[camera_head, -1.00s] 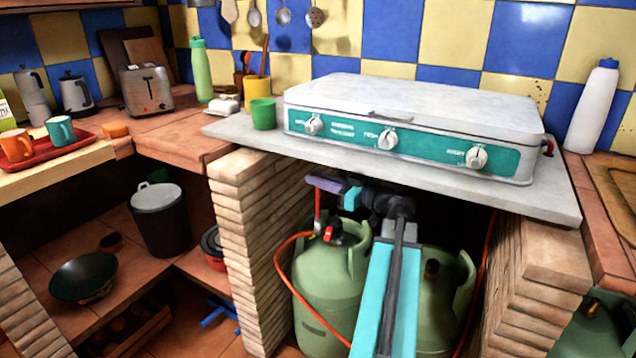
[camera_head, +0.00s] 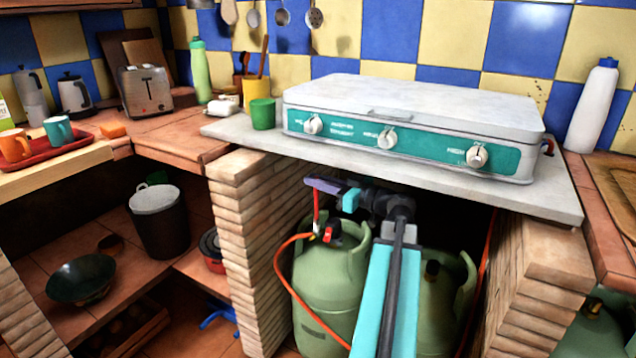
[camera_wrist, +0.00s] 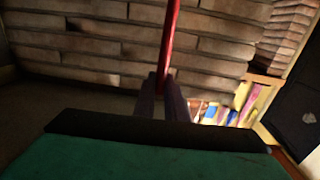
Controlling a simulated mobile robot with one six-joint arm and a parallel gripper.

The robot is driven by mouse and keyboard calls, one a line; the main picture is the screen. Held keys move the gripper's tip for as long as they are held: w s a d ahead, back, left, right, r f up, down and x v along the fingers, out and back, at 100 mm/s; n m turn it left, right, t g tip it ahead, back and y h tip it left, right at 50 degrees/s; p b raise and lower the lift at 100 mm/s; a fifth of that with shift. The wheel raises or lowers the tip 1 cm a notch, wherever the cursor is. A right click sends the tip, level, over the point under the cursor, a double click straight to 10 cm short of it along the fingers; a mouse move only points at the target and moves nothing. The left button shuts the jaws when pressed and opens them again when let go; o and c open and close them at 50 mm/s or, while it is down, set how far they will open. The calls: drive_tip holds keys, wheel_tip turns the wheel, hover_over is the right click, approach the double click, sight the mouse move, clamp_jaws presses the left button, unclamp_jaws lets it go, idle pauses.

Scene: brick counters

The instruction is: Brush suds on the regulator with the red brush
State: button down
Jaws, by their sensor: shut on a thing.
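My gripper (camera_head: 312,184) is under the stove counter, shut on the red brush (camera_head: 316,204). The brush hangs down from the purple fingers in the head view. Its thin red handle (camera_wrist: 170,38) also stands between the fingers (camera_wrist: 161,98) in the wrist view. The regulator (camera_head: 331,235), with red and black parts, sits on top of the left green gas cylinder (camera_head: 325,285). The brush's lower end is close to the regulator's left side, by the orange hose. I cannot tell whether they touch. Suds are too small to make out.
A brick pillar (camera_head: 245,240) stands close left of the cylinder, and another (camera_head: 530,260) bounds the right. The counter slab (camera_head: 560,200) with the stove (camera_head: 415,110) is just above my arm. An orange hose (camera_head: 280,262) loops beside the left cylinder. A second cylinder (camera_head: 440,300) is partly hidden.

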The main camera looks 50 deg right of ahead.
drive_tip(key=shift+w+d+b, duration=0.1)
drive_tip(key=shift+d+b, duration=0.3)
drive_tip(key=shift+b, duration=0.05)
idle(0.5)
drive_tip(key=shift+a+b, duration=0.2)
drive_tip(key=shift+b, duration=0.2)
drive_tip(key=shift+r, duration=0.1)
idle(0.6)
drive_tip(key=shift+r+p, duration=0.85)
drive_tip(key=shift+r, duration=1.55)
drive_tip(key=shift+a+f, duration=0.1)
drive_tip(key=shift+a, duration=0.05)
